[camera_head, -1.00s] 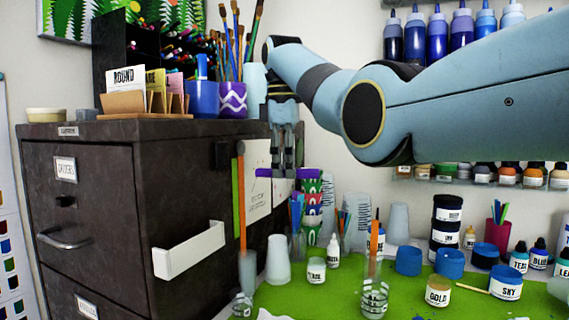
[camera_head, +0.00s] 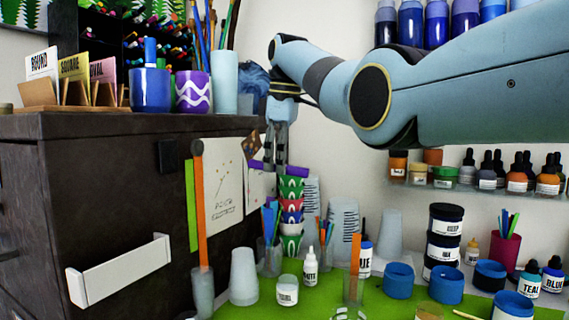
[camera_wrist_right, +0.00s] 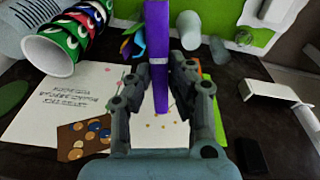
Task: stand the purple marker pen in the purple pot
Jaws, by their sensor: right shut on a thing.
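The purple marker pen (camera_wrist_right: 158,40) is held crosswise between the fingers of my right gripper (camera_wrist_right: 160,75). In the head view my right gripper (camera_head: 277,155) points down beside the cabinet's right side, with the purple pen (camera_head: 297,169) lying roughly level and sticking out on both sides of the fingers. The purple pot (camera_head: 193,93), with a white zigzag band, stands upright on the cabinet top, left of and higher than the gripper. No pen shows above its rim. My left gripper is not in view.
A blue pot (camera_head: 150,89) with a blue marker stands left of the purple pot. A pale blue cup (camera_head: 224,95) with brushes stands right of it. Card holders (camera_head: 75,95) are farther left. Below the gripper is a stack of patterned cups (camera_head: 291,215).

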